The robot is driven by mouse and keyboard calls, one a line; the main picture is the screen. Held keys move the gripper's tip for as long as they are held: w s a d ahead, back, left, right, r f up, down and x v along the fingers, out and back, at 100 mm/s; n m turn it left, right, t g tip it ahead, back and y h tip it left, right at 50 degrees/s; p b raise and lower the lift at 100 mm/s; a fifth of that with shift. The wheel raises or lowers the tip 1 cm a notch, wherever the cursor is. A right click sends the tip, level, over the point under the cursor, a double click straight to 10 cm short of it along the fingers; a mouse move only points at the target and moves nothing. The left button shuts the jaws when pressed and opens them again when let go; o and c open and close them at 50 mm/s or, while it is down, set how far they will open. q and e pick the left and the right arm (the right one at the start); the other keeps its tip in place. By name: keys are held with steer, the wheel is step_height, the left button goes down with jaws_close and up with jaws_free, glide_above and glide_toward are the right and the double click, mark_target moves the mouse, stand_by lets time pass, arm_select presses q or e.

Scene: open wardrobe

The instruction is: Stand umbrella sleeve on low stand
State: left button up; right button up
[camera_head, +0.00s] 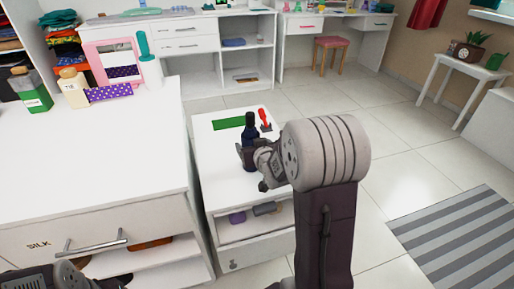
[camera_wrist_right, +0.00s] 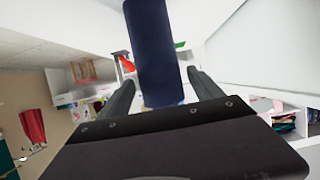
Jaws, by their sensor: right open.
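The umbrella sleeve is a dark blue upright cylinder (camera_head: 250,128) over the top of the low white stand (camera_head: 222,177) in the head view. In the right wrist view the sleeve (camera_wrist_right: 155,55) rises between my right gripper's fingers. My right gripper (camera_head: 246,157) is open around the sleeve, with gaps to its sides in the wrist view (camera_wrist_right: 164,88).
A green mat (camera_head: 228,123) and a red-handled item (camera_head: 265,119) lie near the stand's back edge. A taller white cabinet (camera_head: 95,150) stands left, bearing a green bottle (camera_head: 36,95) and a purple dotted item (camera_head: 109,93). Open floor lies right, with a striped rug (camera_head: 458,240).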

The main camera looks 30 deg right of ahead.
steer(key=b+v, duration=0.4)
steer(key=v, duration=0.5)
steer(key=shift+s, duration=0.25)
